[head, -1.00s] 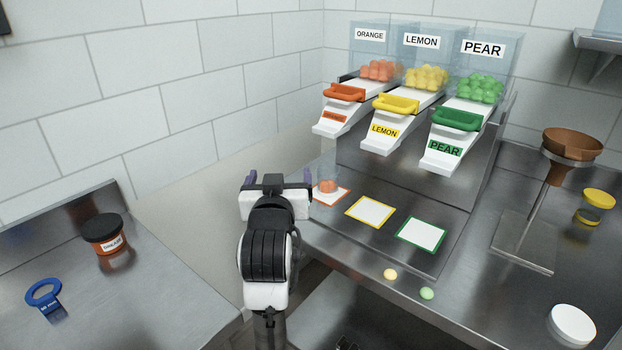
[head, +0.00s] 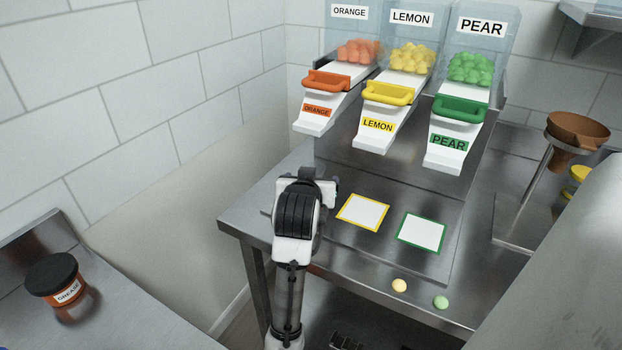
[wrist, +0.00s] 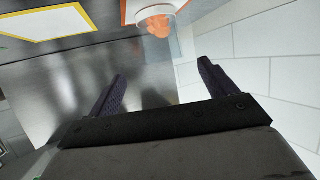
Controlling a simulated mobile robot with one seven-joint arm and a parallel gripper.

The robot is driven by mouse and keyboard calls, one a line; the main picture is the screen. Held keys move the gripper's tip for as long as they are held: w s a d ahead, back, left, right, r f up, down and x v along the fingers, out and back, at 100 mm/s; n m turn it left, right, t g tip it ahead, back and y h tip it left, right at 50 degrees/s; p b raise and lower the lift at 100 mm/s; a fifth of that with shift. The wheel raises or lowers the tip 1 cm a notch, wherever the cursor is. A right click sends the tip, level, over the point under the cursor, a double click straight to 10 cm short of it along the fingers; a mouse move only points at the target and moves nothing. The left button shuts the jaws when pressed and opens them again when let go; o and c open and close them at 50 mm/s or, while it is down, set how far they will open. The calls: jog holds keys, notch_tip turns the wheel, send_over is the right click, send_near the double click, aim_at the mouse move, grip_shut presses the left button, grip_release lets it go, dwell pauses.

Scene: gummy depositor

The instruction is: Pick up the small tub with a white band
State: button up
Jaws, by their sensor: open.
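An orange tub (head: 66,286) with a black lid and a white band-like label reading GREASE stands on the left counter in the head view. A small clear cup (wrist: 158,20) with orange gummies stands on an orange-edged white card at the top of the wrist view; I cannot make out a band on it. My gripper (head: 318,182) is over the left part of the depositor bench, far to the right of the GREASE tub. In the wrist view my gripper (wrist: 161,72) is open and empty, with the cup beyond its fingertips. My arm hides the cup in the head view.
Orange (head: 326,82), yellow (head: 388,93) and green (head: 460,108) dispenser handles overhang the bench. Yellow-edged (head: 362,212) and green-edged (head: 422,233) cards lie below. Two loose gummies (head: 399,285) lie near the front edge. A brown funnel (head: 578,130) stands right. A gap separates the counters.

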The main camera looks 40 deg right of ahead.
jog(key=p+x, duration=0.1)
jog(key=x, duration=0.3)
jog(key=p+x, duration=0.1)
jog(key=x, duration=0.3)
jog(key=shift+w+r, duration=0.1)
jog(key=shift+w, duration=0.3)
jog(key=c, duration=1)
jog(key=shift+c, duration=0.7)
jog(key=shift+r+p, duration=0.1)
jog(key=shift+p, duration=0.25)
